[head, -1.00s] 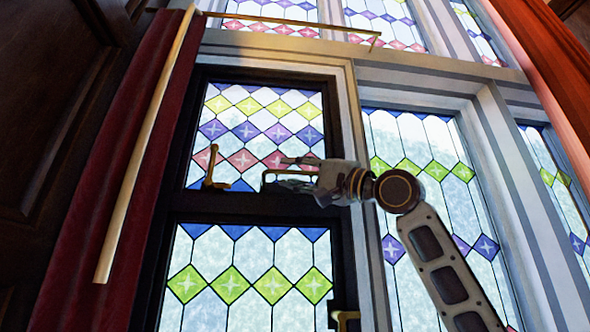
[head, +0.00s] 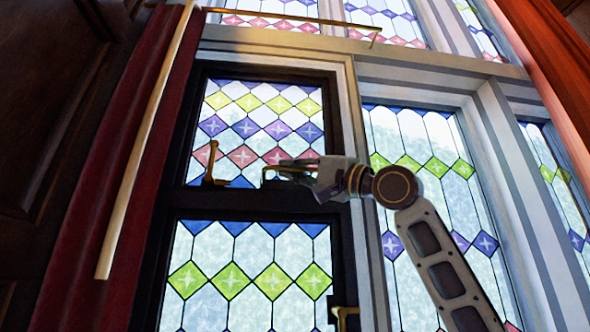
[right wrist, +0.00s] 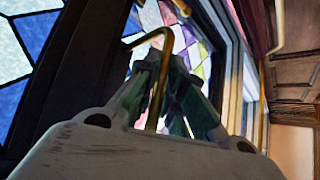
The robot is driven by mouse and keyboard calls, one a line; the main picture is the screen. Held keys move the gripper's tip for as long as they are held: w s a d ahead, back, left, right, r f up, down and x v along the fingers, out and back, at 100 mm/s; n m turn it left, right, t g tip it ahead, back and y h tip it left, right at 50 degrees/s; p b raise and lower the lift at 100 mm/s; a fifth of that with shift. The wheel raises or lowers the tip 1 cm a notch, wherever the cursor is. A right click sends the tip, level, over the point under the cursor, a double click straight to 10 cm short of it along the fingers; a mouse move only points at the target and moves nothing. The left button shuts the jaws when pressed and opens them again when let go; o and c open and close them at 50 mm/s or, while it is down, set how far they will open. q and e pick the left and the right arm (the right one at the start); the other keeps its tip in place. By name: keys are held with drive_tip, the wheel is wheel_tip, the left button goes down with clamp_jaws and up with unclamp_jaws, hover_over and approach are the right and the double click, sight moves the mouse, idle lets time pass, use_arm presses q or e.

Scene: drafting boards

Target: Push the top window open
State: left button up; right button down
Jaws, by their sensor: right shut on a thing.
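The top window (head: 246,129) is a dark-framed stained glass pane with yellow, purple and red diamonds, in the left part of the head view. It looks closed in its frame. A brass handle (head: 266,174) sits on its lower rail, and it also shows in the right wrist view (right wrist: 167,45). My right gripper (head: 292,171) reaches in from the right and is shut on this handle. My left gripper is not in view.
A brass stay (head: 211,163) stands on the rail left of the handle. A lower window (head: 250,280) with a brass fitting (head: 345,316) is below. A red curtain (head: 120,170) and a long pale rod (head: 146,150) hang at left. A tall window (head: 425,140) stands behind my right arm.

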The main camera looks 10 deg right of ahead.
sight(293, 182)
drive_tip(key=shift+w+f, duration=0.2)
drive_tip(key=shift+w, duration=0.65)
drive_tip(key=shift+w+f, duration=0.2)
drive_tip(key=shift+w, duration=0.65)
drive_tip(key=shift+w+f, duration=0.2)
drive_tip(key=shift+w, duration=0.65)
drive_tip(key=c, duration=1.5)
unclamp_jaws()
drive_tip(key=shift+s+d, duration=0.1)
drive_tip(key=shift+s, duration=0.05)
drive_tip(key=shift+v, duration=5.95)
